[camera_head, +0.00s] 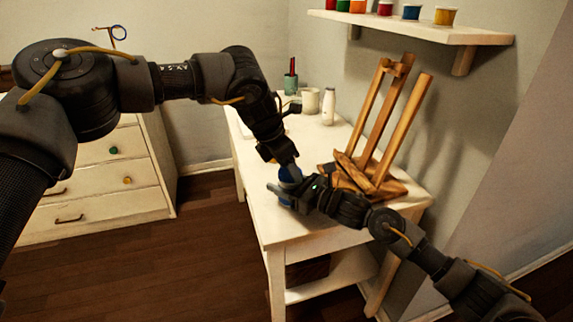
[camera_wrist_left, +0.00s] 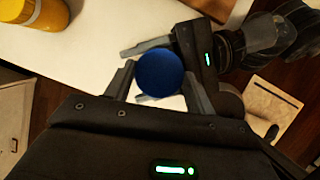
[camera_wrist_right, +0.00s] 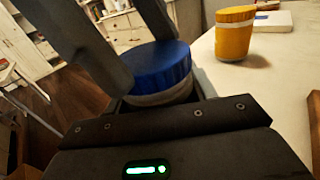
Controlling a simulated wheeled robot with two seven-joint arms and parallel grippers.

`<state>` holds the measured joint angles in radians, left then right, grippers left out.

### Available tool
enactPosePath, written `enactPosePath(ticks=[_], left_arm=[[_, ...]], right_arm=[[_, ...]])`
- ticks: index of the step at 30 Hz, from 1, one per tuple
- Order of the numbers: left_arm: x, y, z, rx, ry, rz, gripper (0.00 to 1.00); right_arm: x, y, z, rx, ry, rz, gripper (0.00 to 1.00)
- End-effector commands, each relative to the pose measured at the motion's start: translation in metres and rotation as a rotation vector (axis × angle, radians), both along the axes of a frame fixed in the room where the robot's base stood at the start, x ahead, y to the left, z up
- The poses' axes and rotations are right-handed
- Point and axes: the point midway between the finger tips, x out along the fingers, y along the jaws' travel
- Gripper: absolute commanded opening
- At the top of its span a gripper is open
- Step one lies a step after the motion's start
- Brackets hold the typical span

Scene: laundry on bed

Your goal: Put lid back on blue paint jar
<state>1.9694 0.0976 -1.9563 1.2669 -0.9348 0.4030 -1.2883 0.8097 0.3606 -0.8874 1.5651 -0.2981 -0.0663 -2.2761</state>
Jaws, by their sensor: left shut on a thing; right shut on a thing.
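The blue lid (camera_wrist_left: 160,73) is between the fingers of my left gripper (camera_wrist_left: 158,80), which is shut on it from above. The blue paint jar is in my right gripper (camera_wrist_right: 160,98), shut around its side. In the right wrist view the lid (camera_wrist_right: 158,66) sits directly over the jar's pale upper band (camera_wrist_right: 162,96), roughly level and centred. I cannot tell whether it is fully seated. In the head view both grippers meet at the desk's front left part, and they hide most of the jar and lid (camera_head: 290,173).
A yellow jar (camera_wrist_right: 235,38) stands on the white desk (camera_head: 300,228) close by. A wooden easel (camera_head: 372,150) stands to the right. A white mug (camera_head: 310,101), white bottle (camera_head: 328,107) and pencil cup (camera_head: 291,82) are at the back. Paint jars line the wall shelf (camera_head: 420,27).

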Motion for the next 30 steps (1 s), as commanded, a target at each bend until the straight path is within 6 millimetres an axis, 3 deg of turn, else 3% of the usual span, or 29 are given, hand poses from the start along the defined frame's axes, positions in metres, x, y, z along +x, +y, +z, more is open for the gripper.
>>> enactPosePath(ticks=[9, 10, 14, 17, 24, 30], left_arm=[[-0.0002, 0.0, -0.0063, 0.0, 0.001, 0.0, 0.33], [-0.0001, -0.0002, -0.0061, 0.0, 0.001, 0.0, 0.33], [0.0008, 0.0002, -0.0066, 0.003, 0.002, -0.056, 0.33], [0.0025, 0.0005, -0.007, 0.005, 0.003, -0.216, 0.33], [0.0073, -0.0014, -0.0092, 0.01, -0.001, -0.804, 0.33], [0.0087, -0.0026, -0.0082, 0.001, -0.006, -1.126, 0.33]], right_arm=[[-0.0002, 0.0001, -0.0006, -0.001, 0.001, 0.0, 0.14], [-0.0002, 0.0001, -0.0005, -0.001, 0.001, 0.0, 0.0], [-0.0001, 0.0001, -0.0006, -0.001, 0.001, 0.0, 0.0], [-0.0002, 0.0001, -0.0006, -0.001, 0.001, 0.0, 0.0], [-0.0003, 0.0003, -0.0006, -0.001, 0.0, 0.001, 0.0], [-0.0008, 0.0006, -0.0003, 0.0, 0.0, 0.002, 0.0]])
